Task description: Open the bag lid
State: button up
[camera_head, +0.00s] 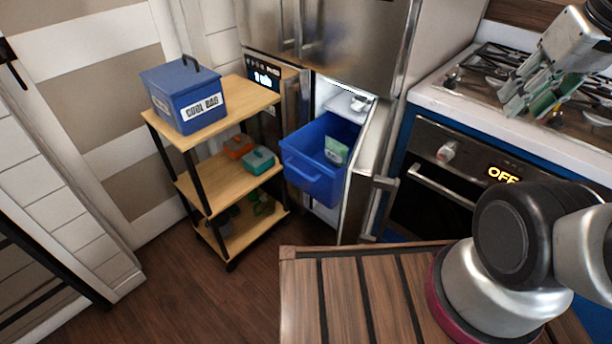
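The cool bag (190,98) is a blue box with a white "COOL BAG" label on its front. It stands on the top shelf of a wooden cart at the left. Its blue lid (170,76) lies shut on top, with a dark upright handle (190,63) at its right side. My gripper (530,108) is at the upper right, above the stove and far from the bag. Its fingers look spread apart, with nothing seen between them.
The cart (240,98) holds orange and teal containers on its middle shelf. A blue drawer (310,175) with a green-and-white packet (336,150) sticks out of the open fridge between cart and oven. A slatted wooden surface (335,300) lies in front. Floor is clear at lower left.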

aim_at(175, 78)
jog(key=k+j+u, duration=0.1)
jog(key=u, duration=1.3)
jog(key=k+j, duration=0.05)
